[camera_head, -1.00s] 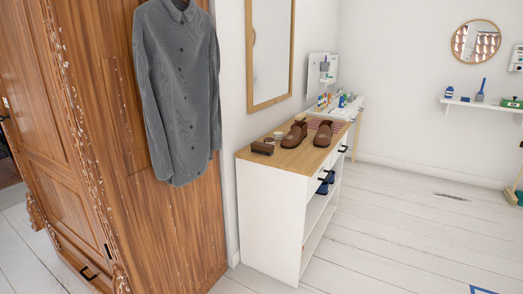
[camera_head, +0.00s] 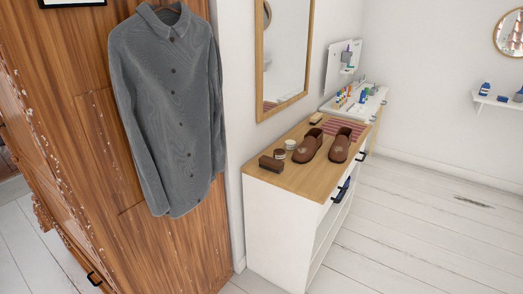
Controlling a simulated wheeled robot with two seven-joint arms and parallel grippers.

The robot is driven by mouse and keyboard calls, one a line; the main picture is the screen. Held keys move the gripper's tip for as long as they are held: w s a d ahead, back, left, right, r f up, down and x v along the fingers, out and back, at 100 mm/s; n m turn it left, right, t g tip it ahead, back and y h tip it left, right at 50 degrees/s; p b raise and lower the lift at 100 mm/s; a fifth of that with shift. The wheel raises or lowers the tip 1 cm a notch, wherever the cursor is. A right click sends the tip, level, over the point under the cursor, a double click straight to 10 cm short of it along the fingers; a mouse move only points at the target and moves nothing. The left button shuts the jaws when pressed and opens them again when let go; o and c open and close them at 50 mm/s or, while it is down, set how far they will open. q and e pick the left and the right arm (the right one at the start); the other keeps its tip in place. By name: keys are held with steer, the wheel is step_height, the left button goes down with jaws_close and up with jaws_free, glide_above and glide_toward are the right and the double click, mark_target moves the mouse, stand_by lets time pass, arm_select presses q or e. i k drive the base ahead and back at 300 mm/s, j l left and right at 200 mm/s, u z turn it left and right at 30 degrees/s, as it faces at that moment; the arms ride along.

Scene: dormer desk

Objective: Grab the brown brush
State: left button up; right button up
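A brown brush (camera_head: 272,164) lies on the wooden top of a white cabinet (camera_head: 285,183), near the top's front left corner. It looks like a dark brown block; its bristles are too small to make out. Two small round tins (camera_head: 290,145) stand just behind it to the right. A pair of brown shoes (camera_head: 308,146) sits to the right of the tins. Neither of my grippers is in view.
A grey shirt (camera_head: 172,105) hangs on the wooden wardrobe (camera_head: 105,130) at left. A framed mirror (camera_head: 284,99) is on the wall above the cabinet. A white shelf with small bottles (camera_head: 355,105) is beyond. The floor (camera_head: 420,220) to the right is clear.

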mark_target(273, 165)
steer(key=i+l+u, duration=0.25)
steer(key=i+l, duration=0.25)
steer(key=i, duration=0.3)
steer(key=i+l+u, duration=0.25)
steer(key=i+l, duration=0.4)
steer(key=i, duration=0.15)
